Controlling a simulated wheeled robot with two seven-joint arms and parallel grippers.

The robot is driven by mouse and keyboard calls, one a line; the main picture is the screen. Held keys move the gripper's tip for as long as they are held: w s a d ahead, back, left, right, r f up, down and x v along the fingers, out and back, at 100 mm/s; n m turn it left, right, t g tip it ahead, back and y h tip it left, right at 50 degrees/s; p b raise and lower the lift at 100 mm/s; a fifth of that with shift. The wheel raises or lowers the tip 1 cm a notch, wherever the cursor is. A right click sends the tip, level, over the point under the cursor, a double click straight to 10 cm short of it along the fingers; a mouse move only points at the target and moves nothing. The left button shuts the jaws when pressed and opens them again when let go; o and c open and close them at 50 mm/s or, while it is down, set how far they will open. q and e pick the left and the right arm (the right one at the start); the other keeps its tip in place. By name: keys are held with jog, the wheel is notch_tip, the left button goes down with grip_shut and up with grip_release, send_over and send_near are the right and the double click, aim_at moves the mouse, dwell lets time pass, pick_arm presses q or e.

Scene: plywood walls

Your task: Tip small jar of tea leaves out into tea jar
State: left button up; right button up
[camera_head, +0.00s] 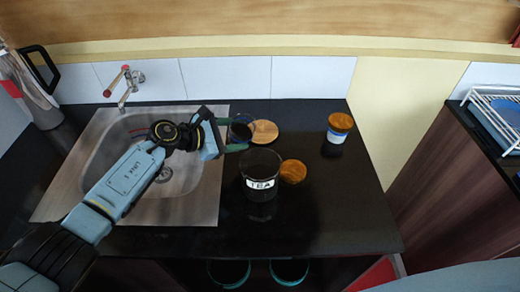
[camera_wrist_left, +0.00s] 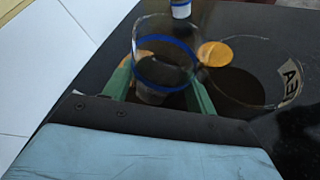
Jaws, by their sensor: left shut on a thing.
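The small jar (camera_head: 241,129) is clear with a blue band and dark contents. It is between the green fingers of my left gripper (camera_head: 233,136), which is shut on it, and it looks about upright. In the left wrist view the small jar (camera_wrist_left: 165,50) stands between both fingertips (camera_wrist_left: 158,92). The tea jar (camera_head: 262,183) is a larger, open clear jar with a white TEA label and dark inside. It stands on the black counter, just in front and to the right of the held jar. It also shows at the right of the left wrist view (camera_wrist_left: 262,70). My right gripper is out of view.
One round wooden lid (camera_head: 265,132) lies behind the tea jar, and another (camera_head: 293,171) is at its right side. An orange-lidded jar (camera_head: 339,127) stands farther right. The sink (camera_head: 190,175) is under my left arm. The counter's front right is clear.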

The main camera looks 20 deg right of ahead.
aim_at(251, 120)
pick_arm(q)
jog(key=shift+m+t, duration=0.7)
jog(key=shift+m, duration=0.1)
jog(key=r+p, duration=0.1)
jog(key=p, duration=0.1)
jog(key=s+r+p, duration=0.1)
jog(key=r+p, duration=0.2)
jog(key=p, duration=0.1)
jog(key=shift+s+d+r+p, duration=0.25)
jog(key=shift+s+r+p, duration=0.1)
jog(key=shift+s+r, duration=0.05)
jog(key=shift+s+f+m+t+b, duration=0.1)
jog(key=shift+f+m+t+b, duration=0.2)
jog(key=shift+f, duration=0.25)
jog(key=shift+f+m, duration=0.1)
jog(key=shift+m, duration=0.3)
jog(key=shift+r+m+t+p, duration=0.3)
jog(key=shift+r+t+p, duration=0.1)
jog(key=shift+r, duration=0.05)
jog(key=shift+f+m+t+b, duration=0.25)
jog(key=shift+m+t+b, duration=0.35)
jog(key=shift+m, duration=0.2)
jog(key=shift+s+r+m+t, duration=0.2)
jog(key=shift+r+m+t, duration=0.15)
jog(key=shift+m, duration=0.25)
jog(key=shift+s+d+r+m+t+b, duration=0.15)
jog(key=shift+s+r+m+t+b, duration=0.25)
jog(key=shift+s+m, duration=0.25)
